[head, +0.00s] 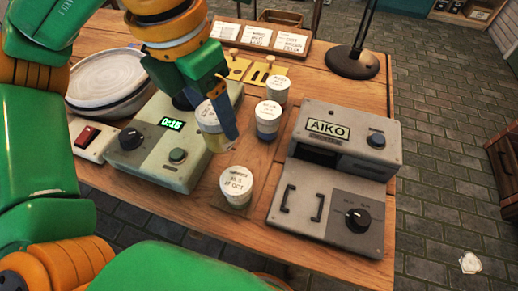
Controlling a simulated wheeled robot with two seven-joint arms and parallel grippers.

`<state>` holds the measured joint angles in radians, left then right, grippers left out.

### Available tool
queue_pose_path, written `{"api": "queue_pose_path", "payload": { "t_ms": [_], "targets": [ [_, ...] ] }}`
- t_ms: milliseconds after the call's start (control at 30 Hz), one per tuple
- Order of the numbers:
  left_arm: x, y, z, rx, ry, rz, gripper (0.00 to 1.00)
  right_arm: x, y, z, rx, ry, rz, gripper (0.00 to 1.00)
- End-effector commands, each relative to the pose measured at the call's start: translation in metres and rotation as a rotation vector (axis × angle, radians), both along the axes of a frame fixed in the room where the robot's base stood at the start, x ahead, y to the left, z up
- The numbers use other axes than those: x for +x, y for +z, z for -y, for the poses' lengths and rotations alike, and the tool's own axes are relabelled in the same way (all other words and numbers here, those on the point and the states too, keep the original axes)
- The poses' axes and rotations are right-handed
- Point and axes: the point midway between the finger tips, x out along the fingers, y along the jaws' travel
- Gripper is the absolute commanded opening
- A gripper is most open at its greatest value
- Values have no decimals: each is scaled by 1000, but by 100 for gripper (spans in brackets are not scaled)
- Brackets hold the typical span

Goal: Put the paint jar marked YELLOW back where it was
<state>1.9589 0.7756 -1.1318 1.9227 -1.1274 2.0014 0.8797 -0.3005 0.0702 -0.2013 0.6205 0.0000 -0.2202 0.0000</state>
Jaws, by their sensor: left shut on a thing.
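My left gripper (208,113) is shut on a small paint jar (210,143) with a pale lid and a yellowish lower part. It holds the jar above the table, between the grey-green device and the other jars. The held jar's marking cannot be read, and the fingers hide part of it. Three other white-lidded jars are in view: a back jar (276,88), a dark-banded middle jar (267,116) and a front jar (236,184) with writing on its lid. My right gripper is not in view.
A grey-green device (150,165) with a lit display stands left. A grey AIKO machine (335,205) stands right. Stacked plates (105,78), yellow pieces (270,74), a card rack (262,39) and a lamp base (352,63) sit farther back. Bare wood shows between the jars.

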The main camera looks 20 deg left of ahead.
Motion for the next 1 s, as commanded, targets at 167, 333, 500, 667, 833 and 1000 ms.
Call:
{"api": "queue_pose_path", "payload": {
  "t_ms": [167, 333, 500, 667, 833, 1000],
  "targets": [
    [28, -37, 28, 3, 0, -4, 0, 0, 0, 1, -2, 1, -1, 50],
    [40, -55, 39, 2, 2, 0, 0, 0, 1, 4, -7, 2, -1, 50],
    [45, -85, 44, 3, 3, -1, 0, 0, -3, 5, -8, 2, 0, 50],
    [45, -95, 45, 0, 4, 3, 0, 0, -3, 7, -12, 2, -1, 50],
    [45, -96, 45, 0, 4, 2, 0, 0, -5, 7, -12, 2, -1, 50],
    [45, -98, 44, 0, 4, 2, 82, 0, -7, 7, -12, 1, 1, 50]
  ]
}}
